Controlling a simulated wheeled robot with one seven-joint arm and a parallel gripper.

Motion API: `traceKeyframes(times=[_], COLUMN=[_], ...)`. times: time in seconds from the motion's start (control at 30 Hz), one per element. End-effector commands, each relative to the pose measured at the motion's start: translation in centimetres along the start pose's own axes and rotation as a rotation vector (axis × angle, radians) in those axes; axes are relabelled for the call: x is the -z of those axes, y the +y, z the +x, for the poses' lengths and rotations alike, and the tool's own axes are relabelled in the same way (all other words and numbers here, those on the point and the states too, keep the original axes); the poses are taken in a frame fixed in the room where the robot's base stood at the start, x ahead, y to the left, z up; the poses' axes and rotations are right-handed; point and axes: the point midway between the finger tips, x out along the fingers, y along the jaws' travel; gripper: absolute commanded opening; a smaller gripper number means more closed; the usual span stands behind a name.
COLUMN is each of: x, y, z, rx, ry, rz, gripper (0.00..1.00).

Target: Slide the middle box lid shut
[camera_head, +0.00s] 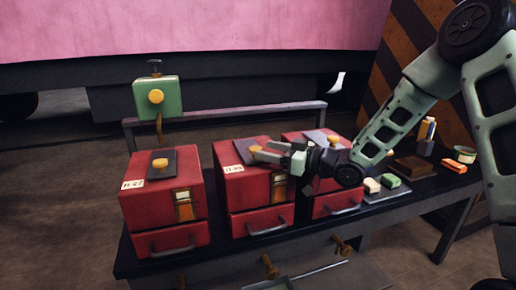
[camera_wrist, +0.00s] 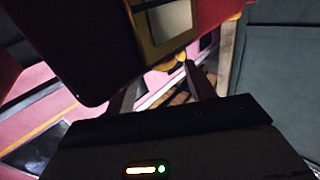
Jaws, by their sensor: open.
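The middle red box (camera_head: 250,195) stands on a dark bench between two similar red boxes. On its top is a dark sliding lid (camera_head: 243,151) with a yellow knob (camera_head: 255,149). My gripper (camera_head: 268,152) reaches in from the right over the box top, with its fingers open and close to the knob. I cannot tell whether they touch it. In the wrist view, the two fingers (camera_wrist: 163,92) stand apart, and a yellow piece, apparently the knob (camera_wrist: 172,62), shows beyond them, partly hidden. How far open the lid is cannot be told.
The left box (camera_head: 160,205) and right box (camera_head: 325,205) flank the middle one closely. A rail (camera_head: 235,111) runs behind, with a green unit (camera_head: 158,97) at left. Small blocks (camera_head: 390,181) and an orange piece (camera_head: 454,166) lie at right. Knobs and handles project from the front.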

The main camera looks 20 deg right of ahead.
Motion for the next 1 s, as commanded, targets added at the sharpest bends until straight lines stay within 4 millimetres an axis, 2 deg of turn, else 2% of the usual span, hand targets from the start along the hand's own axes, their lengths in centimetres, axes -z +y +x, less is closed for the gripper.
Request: traceKeyframes(times=[0.03,0.3,0.5,0.7,1.0], x=[0.0,0.1,0.0,0.0,0.0], y=[0.1,0.1,0.1,0.0,0.0], z=[-1.4,-7.7,-11.1,-12.5,-12.6], rx=[-0.004,-0.004,-0.004,-0.001,0.000], ry=[-0.002,-0.001,0.000,0.001,0.001], rz=[0.001,0.001,0.000,0.000,0.000], gripper=[0.54,0.54,0.54,0.54,0.54])
